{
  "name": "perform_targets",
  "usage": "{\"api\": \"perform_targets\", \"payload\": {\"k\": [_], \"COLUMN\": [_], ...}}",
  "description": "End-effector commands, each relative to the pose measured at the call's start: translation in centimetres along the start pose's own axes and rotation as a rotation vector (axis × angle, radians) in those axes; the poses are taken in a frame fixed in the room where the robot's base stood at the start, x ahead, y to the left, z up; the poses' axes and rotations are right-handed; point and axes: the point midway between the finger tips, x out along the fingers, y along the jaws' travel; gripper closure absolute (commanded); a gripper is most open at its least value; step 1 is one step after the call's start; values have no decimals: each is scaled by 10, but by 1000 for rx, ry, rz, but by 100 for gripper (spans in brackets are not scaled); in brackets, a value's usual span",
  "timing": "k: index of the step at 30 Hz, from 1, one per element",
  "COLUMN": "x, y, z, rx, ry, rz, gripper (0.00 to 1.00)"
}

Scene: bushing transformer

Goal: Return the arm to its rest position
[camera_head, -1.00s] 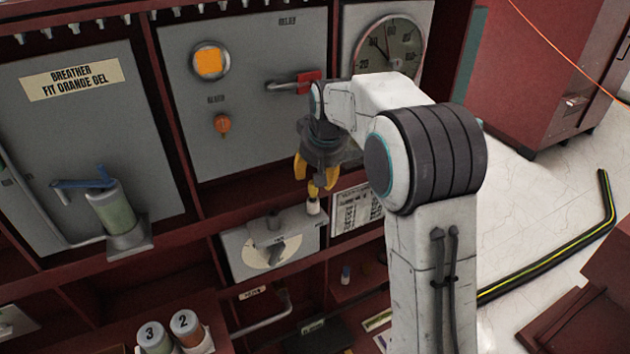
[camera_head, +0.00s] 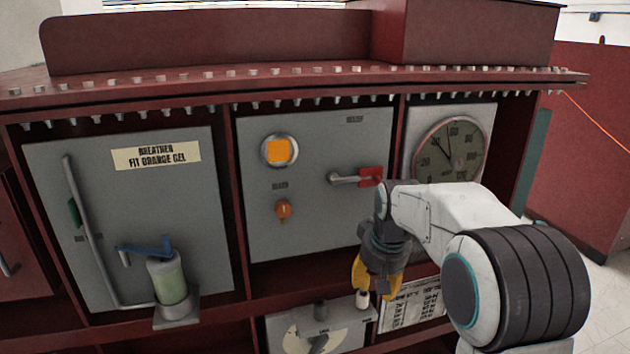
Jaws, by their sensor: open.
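My gripper (camera_head: 374,290) points down with its yellow fingers, in front of the lower right part of the middle grey panel. It is open. A small pale cylinder (camera_head: 362,300) shows just below the fingers; I cannot tell whether it touches them. My white arm bends at the large dark joint at lower right and reaches left to the gripper.
The red cabinet (camera_head: 240,84) fills the front. It bears a relay panel with a red-tipped handle (camera_head: 370,177) and orange knob (camera_head: 283,211), a dial gauge (camera_head: 450,153) and a breather (camera_head: 168,280). A dial box (camera_head: 320,335) sits below. Floor shows at far right.

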Motion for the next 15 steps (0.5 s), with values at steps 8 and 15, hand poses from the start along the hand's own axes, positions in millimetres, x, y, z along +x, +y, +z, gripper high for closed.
{"api": "perform_targets", "payload": {"k": [8,15], "x": [4,-29], "y": [3,5], "z": [128,221], "rx": [-20,-24], "ry": [-200,-209], "rz": [2,2], "gripper": [53,53]}}
